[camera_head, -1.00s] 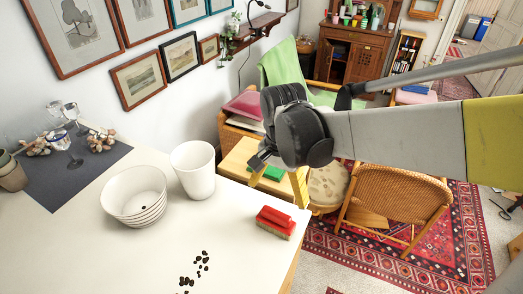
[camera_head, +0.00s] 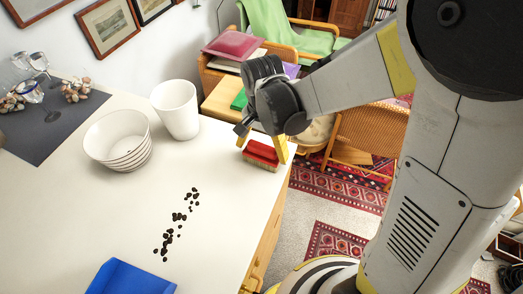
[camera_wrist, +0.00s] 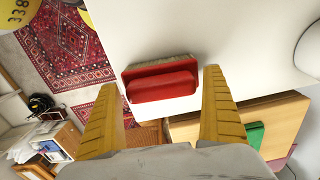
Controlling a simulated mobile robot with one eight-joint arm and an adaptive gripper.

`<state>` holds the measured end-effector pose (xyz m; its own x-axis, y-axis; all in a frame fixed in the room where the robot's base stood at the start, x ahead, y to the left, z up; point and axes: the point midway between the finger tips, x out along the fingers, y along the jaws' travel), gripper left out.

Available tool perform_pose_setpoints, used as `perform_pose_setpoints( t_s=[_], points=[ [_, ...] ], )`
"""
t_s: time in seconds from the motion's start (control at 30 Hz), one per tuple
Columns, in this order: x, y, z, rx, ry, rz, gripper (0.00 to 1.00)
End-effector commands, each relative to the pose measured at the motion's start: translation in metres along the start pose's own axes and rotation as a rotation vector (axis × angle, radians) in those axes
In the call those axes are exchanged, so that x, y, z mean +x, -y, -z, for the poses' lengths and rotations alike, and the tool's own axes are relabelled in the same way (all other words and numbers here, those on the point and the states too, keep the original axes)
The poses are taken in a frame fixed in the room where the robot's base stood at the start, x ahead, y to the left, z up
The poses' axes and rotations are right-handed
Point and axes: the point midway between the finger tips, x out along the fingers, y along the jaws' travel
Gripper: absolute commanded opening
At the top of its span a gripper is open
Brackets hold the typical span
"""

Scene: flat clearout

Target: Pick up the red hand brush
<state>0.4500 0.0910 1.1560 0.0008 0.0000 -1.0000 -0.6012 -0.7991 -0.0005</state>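The red hand brush (camera_head: 262,153) lies on the white table (camera_head: 90,213) near its right edge, bristles pale along one side. In the wrist view the brush (camera_wrist: 161,85) sits between and just beyond the tips of two yellow fingers. My gripper (camera_wrist: 160,82) is open, its fingers spread wider than the brush. In the head view my gripper (camera_head: 264,143) hangs at the table's edge by the brush, one finger on each side. I cannot tell whether a finger touches it.
White stacked bowls (camera_head: 118,142) and a white bin (camera_head: 177,109) stand left of the brush. Dark beans (camera_head: 179,217) and a blue dustpan (camera_head: 131,278) lie nearer. A green object (camera_head: 239,100) rests on a wooden surface behind. A wicker chair (camera_head: 372,128) stands right.

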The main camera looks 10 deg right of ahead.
Motion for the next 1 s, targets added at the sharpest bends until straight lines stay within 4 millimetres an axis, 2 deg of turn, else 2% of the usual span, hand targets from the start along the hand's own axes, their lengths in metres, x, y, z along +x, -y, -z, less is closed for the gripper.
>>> perform_pose_setpoints(
  t_s=[0.03,0.13,0.17,0.57,0.67,0.83,1.0],
  points=[
    [0.0,0.0,0.0,0.0,0.0,0.0,0.79],
    [0.0,0.0,0.0,0.0,0.0,0.0,0.48],
    [0.0,0.0,0.0,0.0,0.0,0.0,0.46],
    [-0.005,0.0,0.0,0.0,0.0,0.0,0.45],
    [-0.015,0.0,0.0,0.0,0.0,0.0,0.45],
    [-0.046,-0.002,-0.001,0.0,0.0,0.0,0.45],
    [-0.066,-0.03,-0.028,-0.001,0.0,0.0,0.45]
  ],
)
